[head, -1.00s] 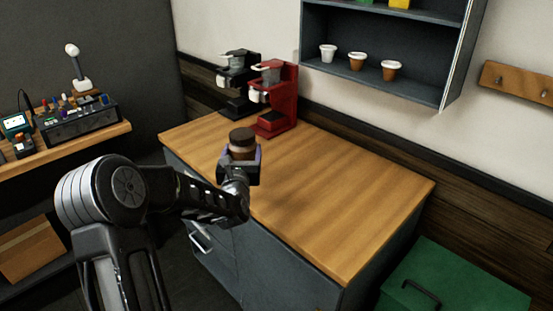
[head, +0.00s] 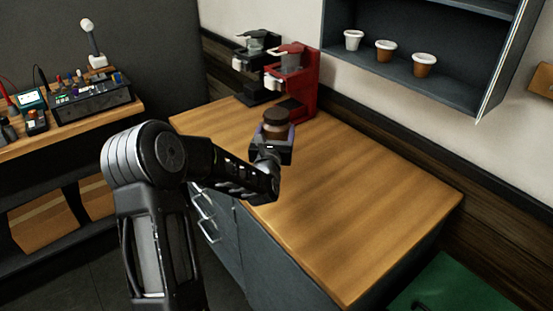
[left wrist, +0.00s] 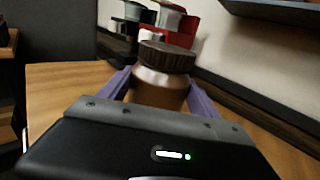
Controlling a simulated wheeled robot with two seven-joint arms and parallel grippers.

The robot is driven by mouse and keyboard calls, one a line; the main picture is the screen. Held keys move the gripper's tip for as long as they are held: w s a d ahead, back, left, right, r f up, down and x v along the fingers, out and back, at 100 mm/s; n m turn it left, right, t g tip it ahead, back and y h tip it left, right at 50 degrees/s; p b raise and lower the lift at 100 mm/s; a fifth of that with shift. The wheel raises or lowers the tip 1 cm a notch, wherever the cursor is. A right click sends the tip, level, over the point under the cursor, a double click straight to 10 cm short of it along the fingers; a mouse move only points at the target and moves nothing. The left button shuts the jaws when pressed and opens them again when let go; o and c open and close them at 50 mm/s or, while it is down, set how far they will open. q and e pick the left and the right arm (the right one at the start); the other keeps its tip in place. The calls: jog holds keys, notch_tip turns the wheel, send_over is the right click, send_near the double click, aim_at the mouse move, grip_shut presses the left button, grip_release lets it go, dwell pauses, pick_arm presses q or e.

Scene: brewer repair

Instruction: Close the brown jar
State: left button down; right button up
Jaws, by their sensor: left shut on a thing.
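The brown jar (head: 277,131) is held upright between the fingers of my left gripper (head: 272,144), over the wooden counter. Its dark brown lid (head: 276,116) sits on top. In the left wrist view, the jar's shiny brown body (left wrist: 158,88) stands between the two purple finger pads, and the ribbed lid (left wrist: 166,57) rests on its mouth, looking slightly off to the right. I cannot tell whether the lid is screwed tight. The jar's lower part is hidden by the gripper. My right gripper is not in view.
A red brewer (head: 296,85) and a black brewer (head: 254,65) stand at the counter's back. The wooden counter (head: 350,210) is clear to the right. A wall shelf (head: 415,85) holds three cups. A workbench (head: 95,117) with tools stands at the left.

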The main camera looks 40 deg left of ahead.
pick_arm(q)
jog(key=shift+f+p, duration=0.4)
jog(key=shift+f, duration=1.75)
jog(key=shift+f, duration=0.1)
notch_tip(320, 180, down, 4)
jog(key=shift+r+p, duration=0.1)
jog(key=shift+p, duration=0.4)
jog(key=shift+f+b, duration=0.3)
jog(key=shift+c, duration=0.7)
grip_release()
